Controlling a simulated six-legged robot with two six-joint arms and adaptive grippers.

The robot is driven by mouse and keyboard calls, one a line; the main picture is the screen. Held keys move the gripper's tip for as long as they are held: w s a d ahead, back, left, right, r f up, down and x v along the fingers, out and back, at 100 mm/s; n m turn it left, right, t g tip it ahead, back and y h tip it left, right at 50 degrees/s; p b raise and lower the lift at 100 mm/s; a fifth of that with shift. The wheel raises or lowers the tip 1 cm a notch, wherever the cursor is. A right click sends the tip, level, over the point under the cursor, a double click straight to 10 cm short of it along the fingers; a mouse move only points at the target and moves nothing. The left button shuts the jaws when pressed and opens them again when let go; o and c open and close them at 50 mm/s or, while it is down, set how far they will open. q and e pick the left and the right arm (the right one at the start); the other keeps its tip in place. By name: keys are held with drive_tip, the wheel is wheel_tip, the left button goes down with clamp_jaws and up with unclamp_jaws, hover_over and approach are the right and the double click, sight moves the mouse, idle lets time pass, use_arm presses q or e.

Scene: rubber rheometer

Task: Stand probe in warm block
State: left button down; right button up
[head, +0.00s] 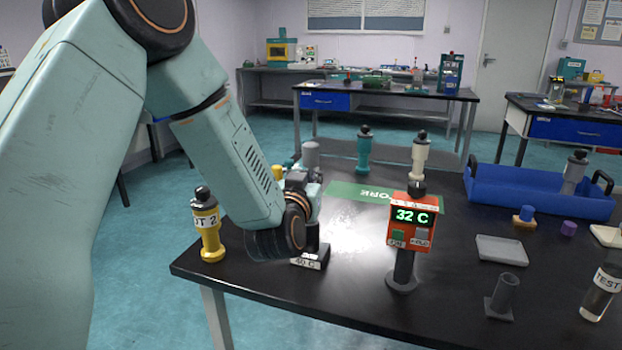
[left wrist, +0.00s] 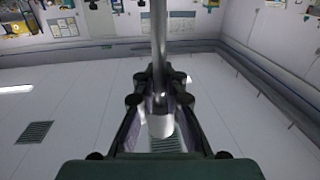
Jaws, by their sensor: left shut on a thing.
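My left gripper (head: 304,212) is low over the table's left front part, partly hidden by its own wrist. In the left wrist view its fingers (left wrist: 160,100) are closed around a slim grey metal rod, which looks like the probe (left wrist: 159,40). The rod runs up out of that view, with a pale piece at its lower end. A small dark block (head: 311,258) with a white "40 C" label stands right under the gripper. A dark upright part shows between them; I cannot tell whether the probe is in the block. My right gripper is not in view.
An orange meter (head: 411,217) reading 32 C stands right of the block. A yellow bottle (head: 208,230) stands left of it. A green mat (head: 350,192), teal bottle (head: 363,150), white bottle (head: 419,155) and blue tray (head: 535,199) are farther back. Table between block and meter is clear.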

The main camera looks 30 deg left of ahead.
use_arm(q)
drive_tip(key=shift+s, duration=0.15)
drive_tip(key=c, duration=1.9)
unclamp_jaws()
drive_tip(key=o, duration=0.4)
drive_tip(key=shift+f, duration=0.1)
drive_tip(key=shift+o, duration=0.2)
